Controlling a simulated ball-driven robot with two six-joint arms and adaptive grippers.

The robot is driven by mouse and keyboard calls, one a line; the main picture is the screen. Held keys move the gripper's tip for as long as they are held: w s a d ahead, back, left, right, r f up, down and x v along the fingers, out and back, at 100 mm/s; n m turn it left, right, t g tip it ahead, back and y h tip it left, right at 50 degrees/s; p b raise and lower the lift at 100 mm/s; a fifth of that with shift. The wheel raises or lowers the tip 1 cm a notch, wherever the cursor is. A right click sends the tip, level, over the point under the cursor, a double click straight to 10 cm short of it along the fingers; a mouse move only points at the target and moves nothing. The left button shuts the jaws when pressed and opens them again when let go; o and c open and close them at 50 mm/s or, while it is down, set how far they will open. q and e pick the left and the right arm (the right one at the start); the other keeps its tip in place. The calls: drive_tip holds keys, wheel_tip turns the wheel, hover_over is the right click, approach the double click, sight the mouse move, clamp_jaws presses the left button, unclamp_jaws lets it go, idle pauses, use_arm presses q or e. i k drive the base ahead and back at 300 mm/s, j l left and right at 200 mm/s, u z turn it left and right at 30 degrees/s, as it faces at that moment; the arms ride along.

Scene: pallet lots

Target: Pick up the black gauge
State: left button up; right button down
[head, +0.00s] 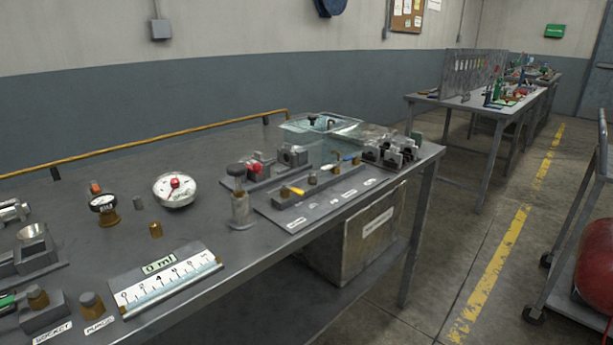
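A small gauge with a black rim (103,203) stands on the grey workbench (225,142) at the left, on a brass fitting. Its dial faces up and toward me. Neither of my grippers shows in the head view.
A measuring plate (165,280) lies in front. Metal fixtures (35,240) crowd the left edge. A yellow rail (150,142) runs along the back.

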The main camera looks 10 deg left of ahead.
sight(103, 204)
drive_tip(key=u, duration=1.35)
